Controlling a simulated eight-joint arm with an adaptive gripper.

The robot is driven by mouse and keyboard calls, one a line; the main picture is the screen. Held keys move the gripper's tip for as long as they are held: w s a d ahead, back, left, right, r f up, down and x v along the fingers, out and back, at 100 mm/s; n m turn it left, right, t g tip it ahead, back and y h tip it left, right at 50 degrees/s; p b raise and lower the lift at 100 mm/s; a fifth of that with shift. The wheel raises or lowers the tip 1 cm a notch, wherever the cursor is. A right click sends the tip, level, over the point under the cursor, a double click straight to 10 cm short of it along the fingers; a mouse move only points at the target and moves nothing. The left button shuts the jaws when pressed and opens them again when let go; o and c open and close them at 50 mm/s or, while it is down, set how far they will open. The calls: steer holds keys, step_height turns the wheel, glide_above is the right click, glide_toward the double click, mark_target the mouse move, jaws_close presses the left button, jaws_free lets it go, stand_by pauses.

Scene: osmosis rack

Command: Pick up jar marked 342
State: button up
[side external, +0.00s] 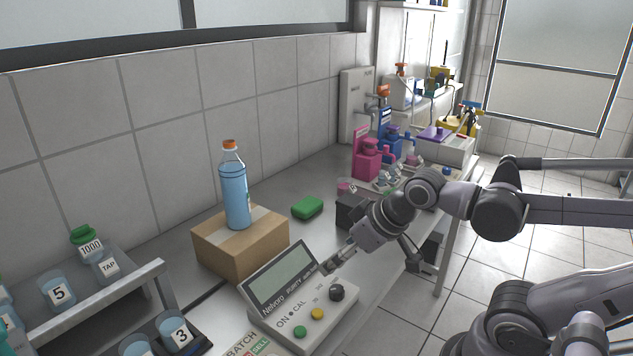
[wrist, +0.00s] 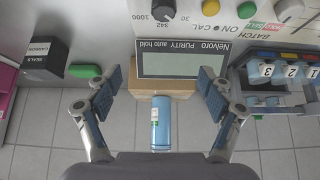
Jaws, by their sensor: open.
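No jar marked 342 can be made out in either view. My gripper (side external: 372,267) is open and empty above the bench, near the meter. In the wrist view my gripper (wrist: 160,92) has its fingers wide apart, with the meter screen beyond them.
A blue bottle (side external: 235,195) stands on a cardboard box (side external: 240,262). A green block (side external: 307,208) and dark box (side external: 350,213) lie behind.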

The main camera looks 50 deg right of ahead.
steer(key=w+d+r+m+g+h, duration=0.25)
steer(key=w+d+m, duration=0.2)
steer(key=d, duration=0.35)
steer(key=m+g+h, duration=0.2)
steer(key=m+g, duration=0.3)
steer(key=m, duration=0.9)
glide_toward(393, 189)
steer(key=x, duration=1)
steer(key=shift+a+f, duration=0.1)
steer(key=shift+a, duration=0.05)
steer(key=shift+c, duration=0.3)
steer(key=c, duration=1.5)
